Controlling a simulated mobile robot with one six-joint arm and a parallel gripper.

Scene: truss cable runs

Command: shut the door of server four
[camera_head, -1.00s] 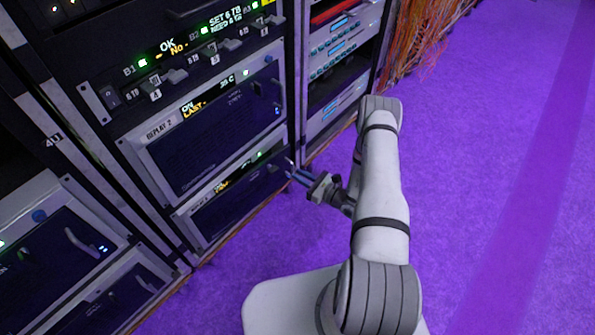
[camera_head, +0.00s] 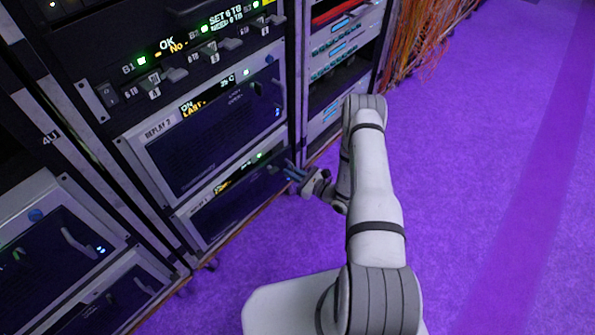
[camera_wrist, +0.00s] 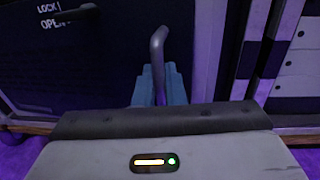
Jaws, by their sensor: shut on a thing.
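A dark server door (camera_head: 235,203) with a pale frame is at the bottom of the middle rack in the head view. I cannot read its number or tell whether it is fully flush. The door panel also shows in the wrist view (camera_wrist: 100,65), with "LOCK" and "OPEN" lettering and a dark knob (camera_wrist: 78,14). A grey bent handle (camera_wrist: 158,55) stands out from its right part. My gripper (camera_head: 290,171) is at the door's right end. In the wrist view its bluish fingers (camera_wrist: 160,88) are shut on the handle, one on each side.
A similar unit labelled "REPLAY 2" (camera_head: 205,145) sits directly above. Another rack with a handled door (camera_head: 55,240) is at the left. A rack with drawers (camera_head: 335,55) and orange cables (camera_head: 425,40) is at the right. The purple floor (camera_head: 490,200) is clear.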

